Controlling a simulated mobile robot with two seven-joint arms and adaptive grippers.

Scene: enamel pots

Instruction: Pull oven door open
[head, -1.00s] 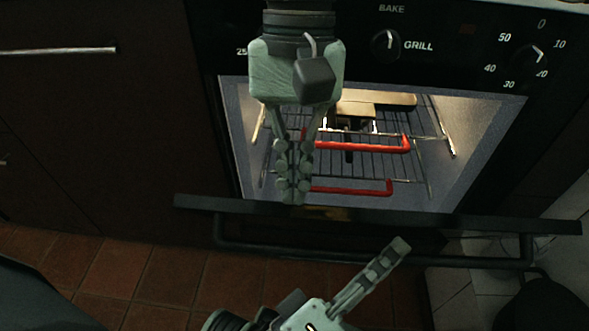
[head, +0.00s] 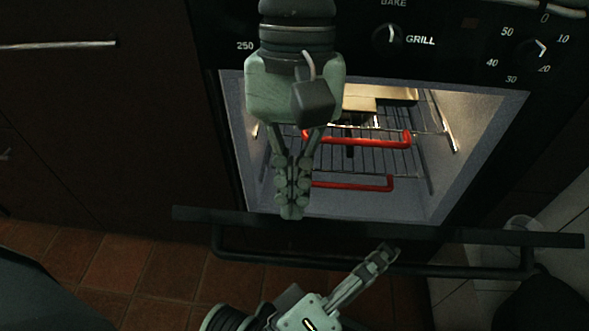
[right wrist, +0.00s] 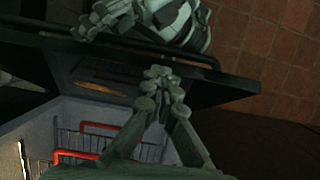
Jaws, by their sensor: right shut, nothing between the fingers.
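The oven door (head: 480,237) is partly open, tilted out from the lit oven (head: 400,205). Its dark handle bar (head: 300,256) runs along the outer side. My right gripper (head: 291,212) comes down from above with its fingers together and empty. Its tips are at the inner side of the door's top edge; contact is hard to tell. It also shows over the door edge in the right wrist view (right wrist: 160,83). My left gripper (head: 385,252) reaches up from below, its tips beside the handle bar. Its fingers show edge-on, so its opening is unclear.
Wire racks with red front bars (head: 355,138) sit inside the oven. Control knobs (head: 388,39) are above the opening. Dark cabinets (head: 120,130) stand to the left. A dark rounded object (head: 545,300) is at the lower right. Tiled floor (head: 165,270) lies in front.

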